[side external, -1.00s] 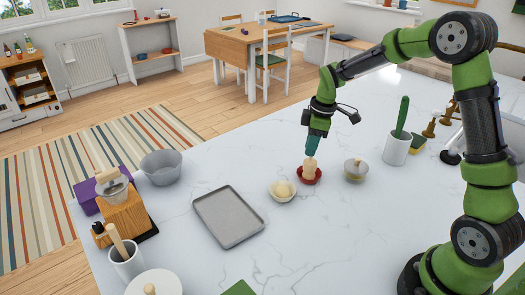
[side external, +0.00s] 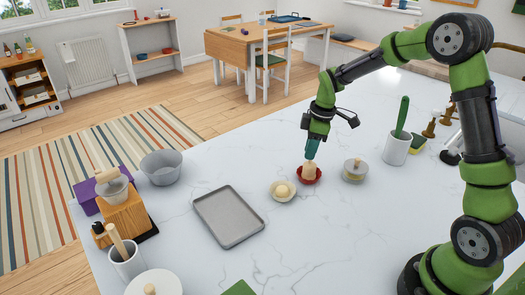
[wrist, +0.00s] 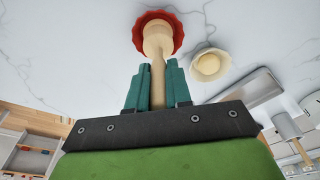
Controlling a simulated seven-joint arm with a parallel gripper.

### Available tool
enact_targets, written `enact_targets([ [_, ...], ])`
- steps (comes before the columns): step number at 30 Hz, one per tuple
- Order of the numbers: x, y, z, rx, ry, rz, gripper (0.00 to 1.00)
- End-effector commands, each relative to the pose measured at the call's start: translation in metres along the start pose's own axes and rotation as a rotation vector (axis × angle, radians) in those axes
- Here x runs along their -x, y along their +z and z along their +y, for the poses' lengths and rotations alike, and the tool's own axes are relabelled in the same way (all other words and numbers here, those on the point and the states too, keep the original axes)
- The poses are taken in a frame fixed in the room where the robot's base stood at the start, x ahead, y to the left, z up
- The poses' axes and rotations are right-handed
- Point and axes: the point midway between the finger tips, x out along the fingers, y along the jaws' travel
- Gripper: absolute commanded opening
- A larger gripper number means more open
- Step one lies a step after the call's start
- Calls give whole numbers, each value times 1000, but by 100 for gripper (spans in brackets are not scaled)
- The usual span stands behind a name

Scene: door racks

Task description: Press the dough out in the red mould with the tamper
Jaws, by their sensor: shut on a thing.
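The red mould (side external: 317,177) is a small fluted dish on the white marble counter. It also shows in the wrist view (wrist: 178,32). My gripper (side external: 311,150) is above the mould, with its teal fingers shut on the handle of the pale wooden tamper (side external: 309,169). In the wrist view the tamper (wrist: 158,42) stands between the fingers, its wide end over or in the mould. Any dough in the red mould is hidden by the tamper. A cream fluted mould (side external: 283,196) with a pale lump in it stands just left of the red one.
A grey metal tray (side external: 229,216) lies to the left. A lidded pot (side external: 355,171) stands close to the right of the mould. A white crock (side external: 396,149) with a green-handled tool is further right. A grey bowl (side external: 161,167) is at far left.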

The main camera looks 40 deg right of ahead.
Motion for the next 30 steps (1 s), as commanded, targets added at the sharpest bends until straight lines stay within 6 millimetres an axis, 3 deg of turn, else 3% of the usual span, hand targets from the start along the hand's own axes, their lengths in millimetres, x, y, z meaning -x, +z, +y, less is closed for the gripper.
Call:
enact_targets([
  [30,-7,1,0,0,-1,-1,0],
])
